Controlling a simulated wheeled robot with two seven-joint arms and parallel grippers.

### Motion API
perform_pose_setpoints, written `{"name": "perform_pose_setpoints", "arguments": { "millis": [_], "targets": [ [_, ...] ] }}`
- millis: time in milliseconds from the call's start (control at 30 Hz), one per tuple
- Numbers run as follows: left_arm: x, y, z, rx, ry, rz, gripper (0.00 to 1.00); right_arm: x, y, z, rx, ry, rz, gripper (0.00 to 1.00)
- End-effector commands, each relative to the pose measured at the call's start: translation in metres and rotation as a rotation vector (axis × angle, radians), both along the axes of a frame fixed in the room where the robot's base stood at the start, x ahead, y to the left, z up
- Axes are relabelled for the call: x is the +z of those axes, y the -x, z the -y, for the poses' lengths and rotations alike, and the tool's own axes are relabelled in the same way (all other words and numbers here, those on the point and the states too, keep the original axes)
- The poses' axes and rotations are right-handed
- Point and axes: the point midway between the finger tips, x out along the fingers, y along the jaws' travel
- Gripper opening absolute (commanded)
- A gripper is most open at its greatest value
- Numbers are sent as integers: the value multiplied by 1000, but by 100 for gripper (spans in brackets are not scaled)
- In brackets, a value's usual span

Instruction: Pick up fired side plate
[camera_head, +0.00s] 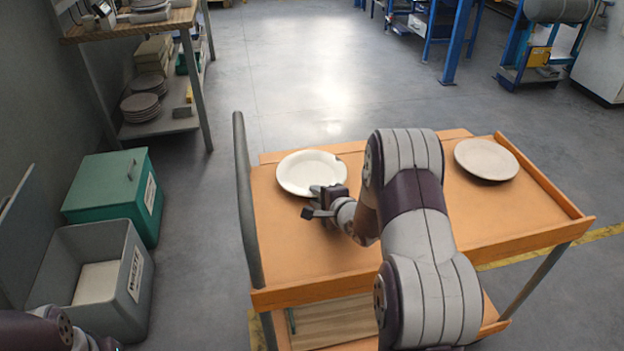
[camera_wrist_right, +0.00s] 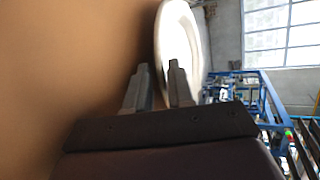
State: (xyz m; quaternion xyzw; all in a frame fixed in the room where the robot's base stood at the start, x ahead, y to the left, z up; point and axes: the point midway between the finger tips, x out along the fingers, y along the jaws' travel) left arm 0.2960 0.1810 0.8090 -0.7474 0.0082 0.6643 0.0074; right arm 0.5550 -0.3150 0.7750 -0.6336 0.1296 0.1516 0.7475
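A white plate (camera_head: 298,174) lies at the left of the orange cart top, and its pale rim also shows in the right wrist view (camera_wrist_right: 180,30). A greyer plate (camera_head: 487,159) lies at the far right. The frames do not label which one is the fired side plate. My right gripper (camera_head: 316,201) is at the near edge of the white plate. In the wrist view its two fingers (camera_wrist_right: 160,80) stand apart, with the plate's edge just beyond and between the tips. Contact cannot be told. Only part of my left arm shows at bottom left; its gripper is not visible.
The orange cart (camera_head: 300,255) has raised side edges and a grey handle (camera_head: 245,190) at left. A green box (camera_head: 110,190) and an open grey bin (camera_head: 90,275) stand on the floor at left. A shelf (camera_head: 165,125) with plate stacks is behind.

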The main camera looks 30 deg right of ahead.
Motion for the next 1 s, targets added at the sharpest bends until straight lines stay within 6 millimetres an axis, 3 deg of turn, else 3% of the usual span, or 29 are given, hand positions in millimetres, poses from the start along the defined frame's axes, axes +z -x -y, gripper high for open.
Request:
{"name": "perform_pose_setpoints", "arguments": {
  "millis": [233, 267, 300, 333, 667, 833, 1000],
  "targets": [
    [-1, 0, 0, 0, 0, 0, 40, -1, -5, 0, -1, 1, 0, 22],
    [-1, 0, 0, 0, 0, 0, 40, -1, -5, 0, -1, 1, 0, 19],
    [-1, 0, 0, 0, 0, 0, 40, -1, -5, 0, 0, 1, 0, 6],
    [-1, 0, 0, 0, 0, 0, 40, -1, -5, 0, 0, 1, 0, 0],
    [0, 0, 0, 0, 0, 0, 40, 1, -5, 0, 0, 2, 2, 0],
    [6, 0, 0, 0, 0, 0, 40, 17, -6, 0, 0, 3, 4, 0],
    [17, 0, 0, 0, 0, 0, 40, 48, -5, 5, -1, 4, 5, 0]
  ]
}}
